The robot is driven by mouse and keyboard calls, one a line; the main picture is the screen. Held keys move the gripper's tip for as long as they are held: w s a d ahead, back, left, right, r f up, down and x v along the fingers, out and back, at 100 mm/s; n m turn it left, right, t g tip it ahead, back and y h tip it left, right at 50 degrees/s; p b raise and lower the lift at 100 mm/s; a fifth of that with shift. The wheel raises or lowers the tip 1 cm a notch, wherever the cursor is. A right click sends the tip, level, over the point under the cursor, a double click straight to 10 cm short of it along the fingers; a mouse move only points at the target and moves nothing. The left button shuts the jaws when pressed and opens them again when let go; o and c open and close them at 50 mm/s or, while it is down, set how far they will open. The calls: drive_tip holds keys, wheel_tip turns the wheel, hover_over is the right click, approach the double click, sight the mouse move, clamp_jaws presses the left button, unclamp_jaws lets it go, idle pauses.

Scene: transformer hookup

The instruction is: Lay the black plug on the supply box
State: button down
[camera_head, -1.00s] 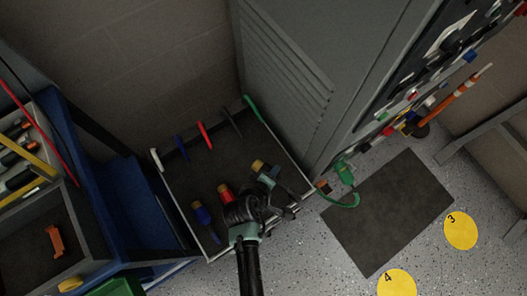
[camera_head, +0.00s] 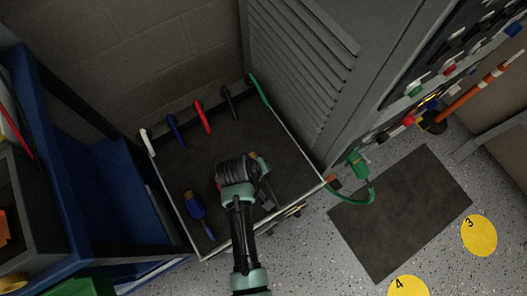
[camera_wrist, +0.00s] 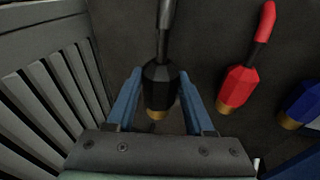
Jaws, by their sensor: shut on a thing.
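The black plug (camera_wrist: 160,80), with a brass-coloured end, sits between the two blue fingers of my gripper (camera_wrist: 160,90) in the wrist view. My gripper is shut on it, and its cable runs away toward the top. In the head view my gripper (camera_head: 264,183) is over the right part of the dark-topped supply box (camera_head: 284,140). The arm hides most of the plug there. I cannot tell whether the plug touches the box top.
A red plug (camera_wrist: 238,88) and a blue plug (camera_wrist: 302,100) lie beside the black one. The blue plug also shows in the head view (camera_head: 195,207). A grey louvred cabinet (camera_head: 305,60) stands close right. A green plug (camera_head: 358,163) hangs near the floor mat (camera_head: 400,215). Blue shelving (camera_head: 105,190) is left.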

drive_tip(key=f, duration=0.1)
drive_tip(key=b, duration=0.1)
drive_tip(key=w+f+b, duration=0.1)
drive_tip(key=shift+a+f, duration=0.35)
drive_tip(key=shift+a, duration=0.05)
drive_tip(key=shift+f+b, duration=0.9)
drive_tip(key=shift+f, duration=0.4)
